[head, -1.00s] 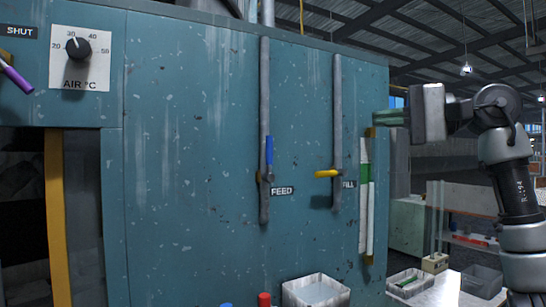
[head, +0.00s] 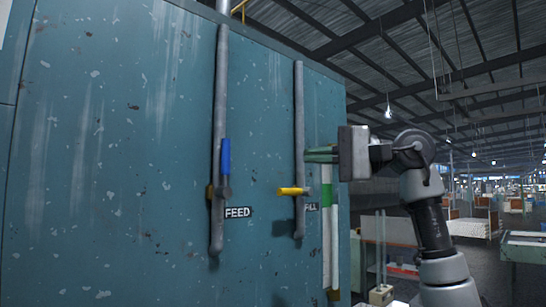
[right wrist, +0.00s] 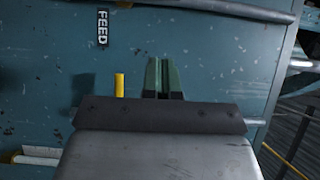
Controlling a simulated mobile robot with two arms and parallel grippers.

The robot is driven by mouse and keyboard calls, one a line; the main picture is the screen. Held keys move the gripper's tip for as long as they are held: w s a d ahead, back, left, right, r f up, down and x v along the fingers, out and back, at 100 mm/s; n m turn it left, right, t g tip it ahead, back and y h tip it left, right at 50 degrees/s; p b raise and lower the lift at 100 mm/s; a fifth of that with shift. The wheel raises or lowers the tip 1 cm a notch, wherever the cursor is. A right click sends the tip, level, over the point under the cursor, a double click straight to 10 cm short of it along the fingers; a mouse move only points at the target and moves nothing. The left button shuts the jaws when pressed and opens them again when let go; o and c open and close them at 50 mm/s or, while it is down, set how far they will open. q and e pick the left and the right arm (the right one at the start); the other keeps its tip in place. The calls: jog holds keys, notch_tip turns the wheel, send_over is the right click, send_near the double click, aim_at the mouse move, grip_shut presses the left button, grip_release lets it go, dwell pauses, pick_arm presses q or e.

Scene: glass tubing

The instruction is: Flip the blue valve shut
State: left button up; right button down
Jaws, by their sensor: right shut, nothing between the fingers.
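The blue valve lever (head: 225,157) points straight up, along the grey FEED pipe (head: 219,110) on the teal panel. The FEED label (head: 238,212) is just right of it. The yellow lever (head: 292,191) on the other pipe (head: 299,120) lies sideways, pointing left. My right gripper (head: 310,155) is shut and empty, to the right of the blue lever and above the yellow one in the head view. In the right wrist view its green fingers (right wrist: 163,77) are together, beside the yellow lever (right wrist: 120,86). The blue lever is not visible there. My left gripper is out of view.
The FILL label (head: 311,207) is partly covered by the yellow lever's pipe. The panel face (head: 110,150) left of the FEED pipe is clear. Work tables (head: 395,232) stand beyond on the right.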

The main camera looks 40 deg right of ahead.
aim_at(223, 166)
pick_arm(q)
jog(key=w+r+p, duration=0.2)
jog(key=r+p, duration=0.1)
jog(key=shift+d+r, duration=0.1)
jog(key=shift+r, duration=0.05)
pick_arm(e)
jog(key=x, duration=0.4)
jog(key=s+a+x, duration=0.1)
jog(key=x, duration=0.3)
jog(key=s+a+x, duration=0.1)
jog(key=x, duration=0.3)
jog(key=shift+w+a, duration=0.2)
jog(key=shift+a, duration=0.15)
